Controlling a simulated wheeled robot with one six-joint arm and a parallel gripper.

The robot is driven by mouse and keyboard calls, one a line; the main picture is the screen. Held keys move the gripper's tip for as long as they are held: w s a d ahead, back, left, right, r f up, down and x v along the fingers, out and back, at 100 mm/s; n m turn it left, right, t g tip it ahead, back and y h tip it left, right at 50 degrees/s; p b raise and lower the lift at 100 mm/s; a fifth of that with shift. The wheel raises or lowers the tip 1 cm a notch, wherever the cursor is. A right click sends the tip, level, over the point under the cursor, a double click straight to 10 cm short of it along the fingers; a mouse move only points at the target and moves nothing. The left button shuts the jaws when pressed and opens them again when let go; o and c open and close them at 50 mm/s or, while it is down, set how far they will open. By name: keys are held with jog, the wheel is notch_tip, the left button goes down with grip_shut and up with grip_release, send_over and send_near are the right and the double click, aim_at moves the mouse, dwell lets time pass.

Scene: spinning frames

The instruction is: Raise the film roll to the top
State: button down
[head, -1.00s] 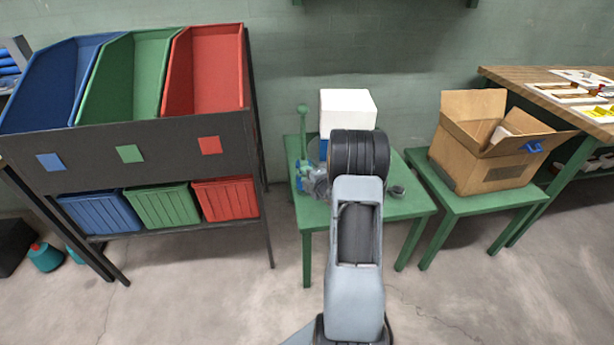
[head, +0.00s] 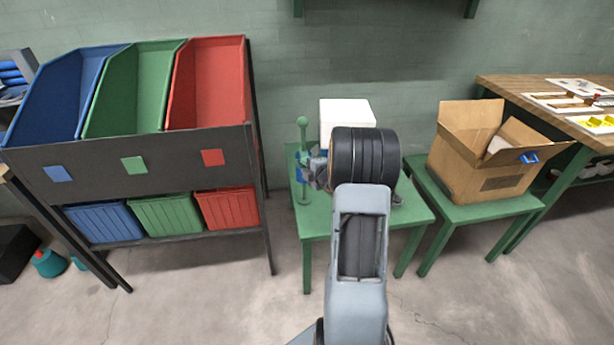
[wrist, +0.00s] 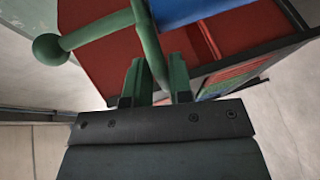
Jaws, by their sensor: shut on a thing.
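A thin green post (head: 303,135) with a ball top stands upright on the left of the green table. A blue piece, which I take for the film roll (head: 304,158), sits around or beside the post, partway up below the ball. My gripper (head: 316,168) is beside it, partly hidden by my arm. In the wrist view the green ball (wrist: 48,50) is at left, and a blue surface (wrist: 185,12), probably the roll, is at top. There my gripper (wrist: 156,85) is shut on a green rod (wrist: 149,40), which passes between its fingers.
A white box (head: 346,113) stands behind my arm on the green table (head: 405,215). A rack of blue, green and red bins (head: 205,90) is close on the left. A cardboard box (head: 475,165) stands on a second green table at right.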

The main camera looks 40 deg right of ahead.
notch_tip(320, 180, up, 4)
jog(key=shift+r+p, duration=0.1)
jog(key=shift+p, duration=0.35)
jog(key=c, duration=1.2)
grip_release()
jog(key=shift+s, duration=0.1)
jog(key=p+v, duration=0.1)
jog(key=v, duration=1.2)
jog(key=shift+s, duration=0.35)
